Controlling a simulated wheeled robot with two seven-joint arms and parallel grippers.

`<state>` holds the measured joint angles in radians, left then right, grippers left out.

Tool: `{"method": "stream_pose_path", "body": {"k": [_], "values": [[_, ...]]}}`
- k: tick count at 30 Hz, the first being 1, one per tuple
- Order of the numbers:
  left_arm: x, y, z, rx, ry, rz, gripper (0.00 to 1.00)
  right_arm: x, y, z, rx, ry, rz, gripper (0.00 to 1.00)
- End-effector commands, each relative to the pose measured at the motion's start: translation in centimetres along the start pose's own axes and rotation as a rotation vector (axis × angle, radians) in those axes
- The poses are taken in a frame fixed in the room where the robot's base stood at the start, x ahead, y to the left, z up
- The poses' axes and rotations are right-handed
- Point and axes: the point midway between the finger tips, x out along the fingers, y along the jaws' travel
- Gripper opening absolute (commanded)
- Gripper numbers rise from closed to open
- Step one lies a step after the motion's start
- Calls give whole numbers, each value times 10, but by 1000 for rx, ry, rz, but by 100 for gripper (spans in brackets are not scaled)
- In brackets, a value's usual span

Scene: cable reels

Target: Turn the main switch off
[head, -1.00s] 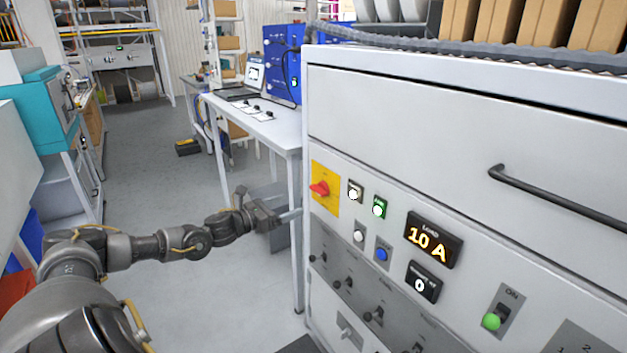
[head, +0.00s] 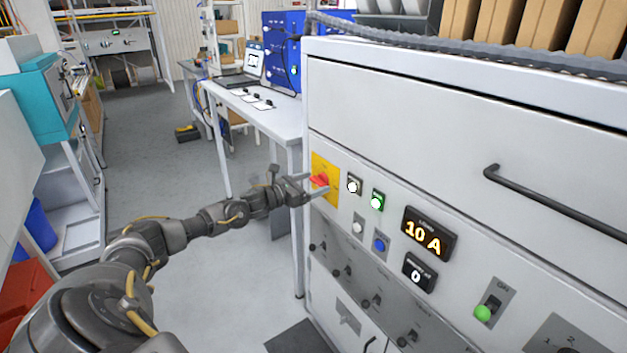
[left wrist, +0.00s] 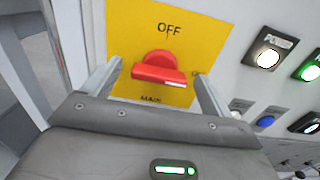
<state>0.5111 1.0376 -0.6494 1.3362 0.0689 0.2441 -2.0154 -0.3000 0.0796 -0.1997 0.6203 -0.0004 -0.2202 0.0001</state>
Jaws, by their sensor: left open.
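The main switch is a red rotary knob (head: 320,180) on a yellow plate (head: 331,196) at the left end of the cabinet front. In the left wrist view the red knob (left wrist: 160,68) sits on the yellow plate (left wrist: 200,30), with "OFF" printed above it and "MAIN" partly hidden below. My right gripper is not in view.
Right of the switch are lit white (head: 353,186) and green (head: 377,200) buttons, a blue button (head: 380,244), a "10 A" display (head: 427,236) and a green-tipped toggle (head: 483,312). A drawer handle (head: 555,197) sticks out. A table (head: 265,118) stands behind my left arm.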

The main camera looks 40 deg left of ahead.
Motion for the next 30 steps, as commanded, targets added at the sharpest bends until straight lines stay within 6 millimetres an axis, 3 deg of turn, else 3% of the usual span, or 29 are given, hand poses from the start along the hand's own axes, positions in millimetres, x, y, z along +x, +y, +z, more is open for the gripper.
{"method": "stream_pose_path", "body": {"k": [12,23,30], "values": [[9,0,0,0,0,0,85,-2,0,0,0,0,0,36],[8,0,0,0,0,0,40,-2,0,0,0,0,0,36],[8,0,0,-23,-1,1,40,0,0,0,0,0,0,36]]}}
